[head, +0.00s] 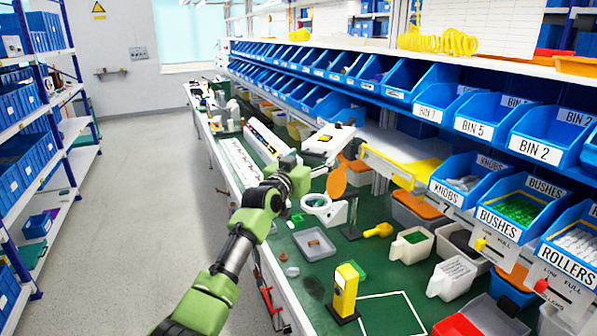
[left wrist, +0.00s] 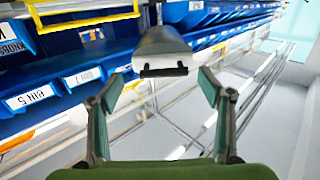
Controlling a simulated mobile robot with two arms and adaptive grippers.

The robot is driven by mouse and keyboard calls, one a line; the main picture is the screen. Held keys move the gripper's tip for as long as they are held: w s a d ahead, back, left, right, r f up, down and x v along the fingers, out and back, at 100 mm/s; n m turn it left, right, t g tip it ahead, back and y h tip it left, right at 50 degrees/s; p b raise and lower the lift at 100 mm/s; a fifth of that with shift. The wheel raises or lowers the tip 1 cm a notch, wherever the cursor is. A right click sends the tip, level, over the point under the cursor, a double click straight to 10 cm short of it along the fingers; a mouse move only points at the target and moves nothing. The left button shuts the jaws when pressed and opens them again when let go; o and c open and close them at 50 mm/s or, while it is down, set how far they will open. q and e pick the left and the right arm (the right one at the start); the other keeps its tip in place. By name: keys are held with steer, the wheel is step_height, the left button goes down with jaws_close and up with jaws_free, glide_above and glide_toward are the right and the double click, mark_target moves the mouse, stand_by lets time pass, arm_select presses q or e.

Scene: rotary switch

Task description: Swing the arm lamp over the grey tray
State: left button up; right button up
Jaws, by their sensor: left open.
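A white lamp head (head: 329,138), which I take to be the arm lamp, is beside the shelf edge above the green bench. It also shows in the left wrist view (left wrist: 162,50) as a pale housing with a dark bar. My left gripper (head: 305,162) is open just in front of it; in the left wrist view, the spread fingers (left wrist: 160,85) have the lamp head beyond and between their tips. I cannot tell whether they touch it. The grey tray (head: 314,244) lies on the bench, nearer than the lamp and right of my left arm. My right gripper is out of view.
A white ring magnifier (head: 318,203) and an orange disc on a stand (head: 337,183) stand between lamp and tray. A yellow block (head: 345,290) stands nearer. Blue labelled bins (head: 490,119) line the right. The aisle floor (head: 150,215) is clear.

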arm_select(q)
steer(key=v, duration=0.8)
steer(key=shift+s, duration=0.45)
steer(key=shift+f, duration=0.1)
